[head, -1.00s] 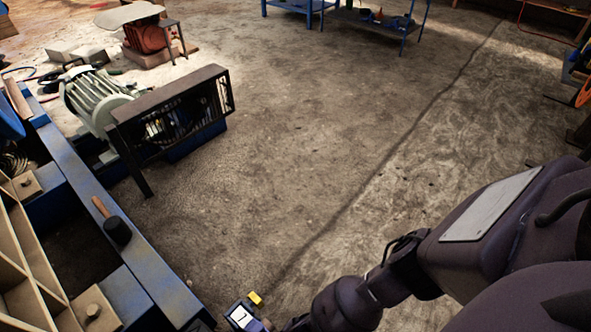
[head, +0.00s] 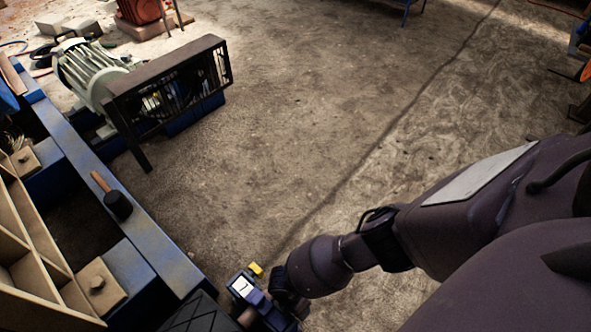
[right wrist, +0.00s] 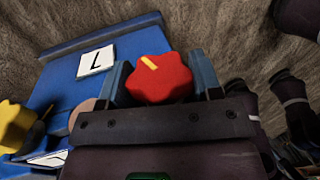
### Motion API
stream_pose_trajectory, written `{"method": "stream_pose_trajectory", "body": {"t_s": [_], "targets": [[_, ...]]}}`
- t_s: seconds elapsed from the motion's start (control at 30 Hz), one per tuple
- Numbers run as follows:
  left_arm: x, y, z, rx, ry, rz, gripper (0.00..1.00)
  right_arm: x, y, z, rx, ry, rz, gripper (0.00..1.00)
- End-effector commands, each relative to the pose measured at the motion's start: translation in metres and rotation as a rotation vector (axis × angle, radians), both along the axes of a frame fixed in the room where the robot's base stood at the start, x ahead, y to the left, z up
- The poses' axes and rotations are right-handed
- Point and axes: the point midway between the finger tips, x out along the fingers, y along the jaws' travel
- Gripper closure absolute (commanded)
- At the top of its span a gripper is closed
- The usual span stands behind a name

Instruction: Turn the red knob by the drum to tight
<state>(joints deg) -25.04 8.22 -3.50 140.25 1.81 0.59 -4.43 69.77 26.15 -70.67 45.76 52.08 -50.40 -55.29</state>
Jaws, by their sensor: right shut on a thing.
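The red knob (right wrist: 160,80) shows in the right wrist view with a yellow mark on its top, pointing up and slightly left in that picture. My right gripper (right wrist: 162,84) is shut on it, with one blue-grey finger on each side. The knob is on a blue panel (right wrist: 62,68) with a white label (right wrist: 96,61) beside it. In the head view my right gripper is low at the bottom centre, near the white label (head: 242,287); the red knob is hidden there. I cannot make out the drum or a tight marking. My left gripper is not in view.
A yellow knob (right wrist: 14,126) is on the left in the right wrist view; a yellow piece (head: 256,269) shows beside the label in the head view. A mallet (head: 117,205) lies on the blue frame (head: 160,250). A motor (head: 90,72) stands behind. The middle floor is clear.

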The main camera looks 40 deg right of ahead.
Motion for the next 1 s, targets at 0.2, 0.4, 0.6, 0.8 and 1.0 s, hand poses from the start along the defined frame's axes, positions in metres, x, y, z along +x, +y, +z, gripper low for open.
{"method": "stream_pose_trajectory", "body": {"t_s": [0.2, 0.4, 0.6, 0.8, 1.0], "targets": [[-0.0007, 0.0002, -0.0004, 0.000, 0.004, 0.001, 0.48, -0.0007, 0.0008, -0.0004, -0.017, 0.081, -0.003, 0.65], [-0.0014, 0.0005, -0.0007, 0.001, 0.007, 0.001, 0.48, -0.0007, 0.0006, -0.0005, -0.023, 0.119, -0.001, 0.65], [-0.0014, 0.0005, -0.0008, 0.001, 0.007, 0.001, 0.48, -0.0006, 0.0001, -0.0005, -0.026, 0.130, 0.000, 0.65], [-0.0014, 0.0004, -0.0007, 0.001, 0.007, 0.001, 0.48, -0.0005, -0.0001, -0.0005, -0.027, 0.130, 0.001, 0.65], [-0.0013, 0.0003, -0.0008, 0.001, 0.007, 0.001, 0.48, -0.0005, -0.0002, -0.0006, -0.027, 0.129, 0.001, 0.28]]}}
